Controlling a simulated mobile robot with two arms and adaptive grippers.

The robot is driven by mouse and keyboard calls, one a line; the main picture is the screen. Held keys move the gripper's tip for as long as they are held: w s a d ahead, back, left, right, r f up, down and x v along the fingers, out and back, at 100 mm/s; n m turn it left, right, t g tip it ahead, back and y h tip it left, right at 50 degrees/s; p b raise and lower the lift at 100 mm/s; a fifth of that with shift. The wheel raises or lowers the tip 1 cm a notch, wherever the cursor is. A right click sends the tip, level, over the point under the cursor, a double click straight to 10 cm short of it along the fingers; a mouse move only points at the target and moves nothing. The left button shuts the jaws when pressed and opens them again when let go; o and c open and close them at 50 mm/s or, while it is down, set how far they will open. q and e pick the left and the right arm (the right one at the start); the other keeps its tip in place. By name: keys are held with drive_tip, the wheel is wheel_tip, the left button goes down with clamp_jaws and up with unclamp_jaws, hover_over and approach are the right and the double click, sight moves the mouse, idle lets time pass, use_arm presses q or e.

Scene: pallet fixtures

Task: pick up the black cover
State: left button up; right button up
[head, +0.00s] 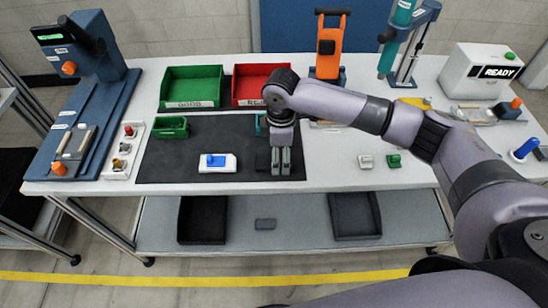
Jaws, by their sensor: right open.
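My right gripper (281,166) points down over the dark mat (180,149) near the middle of the table. Its two fingers are parallel and open, with a narrow gap. A small black piece, likely the black cover (263,161), lies on the mat just left of the fingers. It is hard to tell from the dark mat, and part of it may be hidden behind the gripper. I cannot tell whether the fingers touch it. My left gripper is not in view.
A small green bin (171,128), a large green bin (190,92) and a red bin (258,84) stand behind. A blue press fixture (92,105) is at left. The mat's front left is clear.

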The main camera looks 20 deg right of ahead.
drive_tip(key=shift+f, duration=0.8)
drive_tip(key=shift+c, duration=0.3)
drive_tip(key=c, duration=1.1)
